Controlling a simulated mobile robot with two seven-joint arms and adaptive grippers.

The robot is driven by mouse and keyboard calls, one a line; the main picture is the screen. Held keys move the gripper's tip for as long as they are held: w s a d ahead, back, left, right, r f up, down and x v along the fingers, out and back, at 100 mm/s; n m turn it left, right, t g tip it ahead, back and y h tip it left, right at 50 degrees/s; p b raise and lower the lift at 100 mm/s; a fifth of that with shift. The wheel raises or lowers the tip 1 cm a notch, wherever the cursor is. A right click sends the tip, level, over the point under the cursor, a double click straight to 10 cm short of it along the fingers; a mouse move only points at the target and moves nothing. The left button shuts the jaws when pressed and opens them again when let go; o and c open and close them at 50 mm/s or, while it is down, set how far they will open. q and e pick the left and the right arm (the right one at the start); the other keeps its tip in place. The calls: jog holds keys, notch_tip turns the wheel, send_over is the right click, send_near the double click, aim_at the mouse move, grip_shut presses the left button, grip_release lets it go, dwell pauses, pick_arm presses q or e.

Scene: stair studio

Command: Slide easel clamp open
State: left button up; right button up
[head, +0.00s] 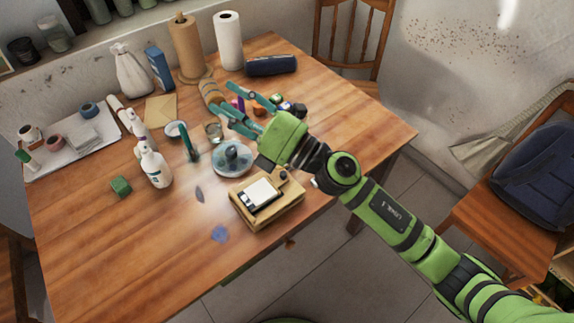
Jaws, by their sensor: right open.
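A small wooden box-like stand (279,216) sits near the table's front right edge. A white panel in a dark frame (260,194) lies on its top, and a small dark knob (283,175) stands at its upper right corner. I cannot tell for sure which part is the easel clamp. My right gripper (228,98) reaches in from the lower right. Its teal fingers are spread, open and empty, pointing up-left over the table beyond the stand and apart from it. My left gripper is not in view.
Paper rolls (229,42) and a dark blue case (271,65) are at the back. The front left tabletop is clear. A chair holds a backpack (540,175).

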jog(key=s+a+f+n+g, duration=0.2)
jog(key=s+a+n+g, duration=0.1)
jog(key=n+g, duration=0.4)
jog(key=n+g+h, duration=0.3)
jog(key=n+h, duration=0.8)
jog(key=h, duration=0.3)
send_near(285, 173)
jog(key=f, duration=0.2)
jog(key=p+x, duration=0.1)
jog(key=x, duration=0.1)
jog(key=a+p+x, duration=0.1)
jog(key=x, duration=0.2)
jog(key=shift+a+f, duration=0.3)
jog(key=shift+f, duration=0.35)
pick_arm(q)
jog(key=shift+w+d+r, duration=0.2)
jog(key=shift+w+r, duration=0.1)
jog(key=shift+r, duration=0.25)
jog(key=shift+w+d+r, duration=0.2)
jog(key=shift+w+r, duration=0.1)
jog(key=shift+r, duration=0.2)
pick_arm(e)
jog(key=shift+c, duration=0.4)
